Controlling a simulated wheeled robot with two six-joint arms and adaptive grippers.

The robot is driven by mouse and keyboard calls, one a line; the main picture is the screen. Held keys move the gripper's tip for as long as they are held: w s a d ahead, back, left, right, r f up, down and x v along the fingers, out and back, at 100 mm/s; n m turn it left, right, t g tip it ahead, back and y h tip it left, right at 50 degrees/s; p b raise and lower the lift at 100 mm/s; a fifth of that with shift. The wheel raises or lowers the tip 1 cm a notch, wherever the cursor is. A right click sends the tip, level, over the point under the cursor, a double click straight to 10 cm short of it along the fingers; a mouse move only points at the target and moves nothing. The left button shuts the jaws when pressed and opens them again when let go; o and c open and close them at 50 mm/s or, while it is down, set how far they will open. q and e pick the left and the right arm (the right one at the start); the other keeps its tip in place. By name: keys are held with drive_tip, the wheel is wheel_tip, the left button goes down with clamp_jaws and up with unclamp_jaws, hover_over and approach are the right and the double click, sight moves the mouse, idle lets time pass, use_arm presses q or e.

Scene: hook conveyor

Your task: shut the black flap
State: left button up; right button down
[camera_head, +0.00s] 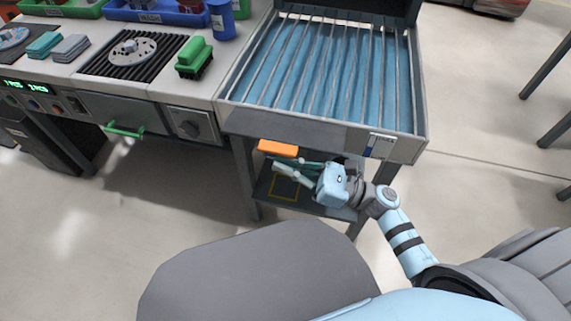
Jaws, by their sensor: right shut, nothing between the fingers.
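A black panel (395,9), which looks like the black flap, stands raised at the back edge of the blue slatted basin (420,95). The top of the picture cuts it off, so its full height is hidden. My right gripper (281,166) is low in front of the basin, below its front edge and well away from the panel. Its fingers point left and are shut with nothing between them. My left gripper is not in view.
An orange block (278,148) is close to my right gripper's fingertips; whether they touch is unclear. A lower shelf (310,206) sits under the basin. On the left counter are a green brush (195,57), a blue cup (222,18) and a black grate (165,62).

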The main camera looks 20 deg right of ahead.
drive_tip(key=shift+r+m+p, duration=0.3)
drive_tip(key=shift+m+p, duration=0.1)
